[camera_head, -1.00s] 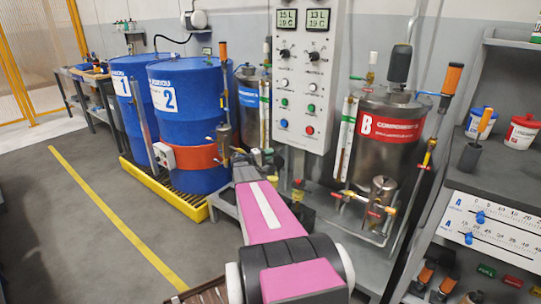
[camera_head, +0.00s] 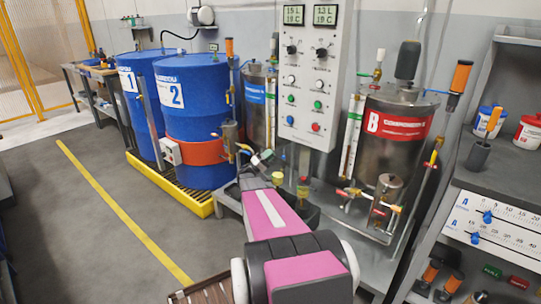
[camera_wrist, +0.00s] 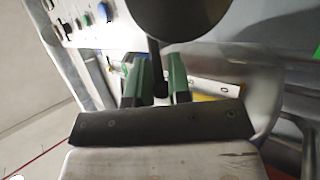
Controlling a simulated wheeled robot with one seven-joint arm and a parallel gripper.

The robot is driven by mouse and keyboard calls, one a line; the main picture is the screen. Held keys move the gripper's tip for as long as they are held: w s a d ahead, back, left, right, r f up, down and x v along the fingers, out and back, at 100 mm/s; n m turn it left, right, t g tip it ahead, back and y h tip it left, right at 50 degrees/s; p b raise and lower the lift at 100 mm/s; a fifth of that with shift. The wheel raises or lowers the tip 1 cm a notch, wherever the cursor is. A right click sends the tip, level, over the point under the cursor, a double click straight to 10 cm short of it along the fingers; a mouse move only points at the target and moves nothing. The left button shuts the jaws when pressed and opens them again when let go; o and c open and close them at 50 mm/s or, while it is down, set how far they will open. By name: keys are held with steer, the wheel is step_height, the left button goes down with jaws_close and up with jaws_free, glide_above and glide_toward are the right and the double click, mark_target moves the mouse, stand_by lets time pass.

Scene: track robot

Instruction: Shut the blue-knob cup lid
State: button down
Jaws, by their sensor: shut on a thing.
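In the wrist view, the two green fingers of my gripper (camera_wrist: 156,82) are closed around a thin dark stem (camera_wrist: 157,82). The stem runs up to a large dark rounded body (camera_wrist: 180,15), cut off by the top edge. In the head view my gripper (camera_head: 262,165) is low in front of the blue-labelled tank (camera_head: 257,95), left of the control panel's lower edge. My pink arm hides what lies below it. A small metal cup (camera_head: 229,137) with pipework is beside drum 2.
The control panel (camera_head: 314,80) stands close to the right of my gripper. Tank B (camera_head: 392,140) with its own small metal cup (camera_head: 385,195) is further right. Blue drums (camera_head: 190,105) stand left on a yellow-edged pallet (camera_head: 165,190). The left floor is clear.

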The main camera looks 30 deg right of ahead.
stand_by(0.4)
steer(key=c, duration=1.3)
jaws_free()
steer(key=shift+o, duration=0.2)
steer(key=s+v, duration=0.1)
steer(key=v, duration=1)
steer(key=shift+w, duration=0.5)
